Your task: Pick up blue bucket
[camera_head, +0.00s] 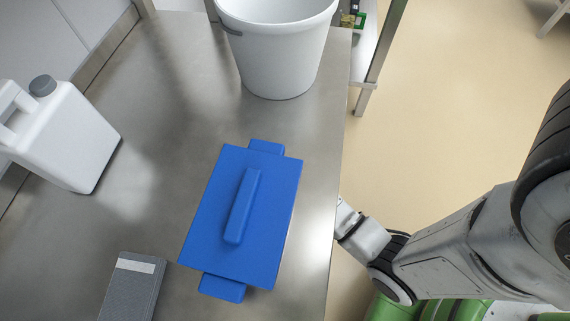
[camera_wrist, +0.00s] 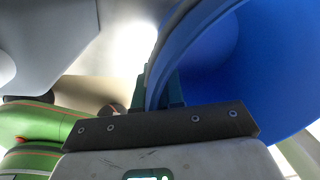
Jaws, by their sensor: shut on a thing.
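The blue bucket (camera_wrist: 215,65) fills the upper right of the wrist view, with its curved wall and open inside showing close up. My gripper (camera_wrist: 158,92) is shut on its wall near the rim, with a finger on each side. Part of the bucket lies outside the wrist view, and I cannot tell whether it rests on anything. In the head view I see neither the bucket nor my gripper's fingers. My arm comes in from the right there and ends at the right edge of the steel table, where the rest of it is hidden.
On the steel table (camera_head: 165,210) stand a blue box with a handled lid (camera_head: 213,225), a white bucket (camera_head: 280,55), a white jug (camera_head: 75,140) and a grey box (camera_head: 132,288). Bare beige floor (camera_head: 450,110) lies right of the table. A table leg (camera_head: 363,99) stands at the back.

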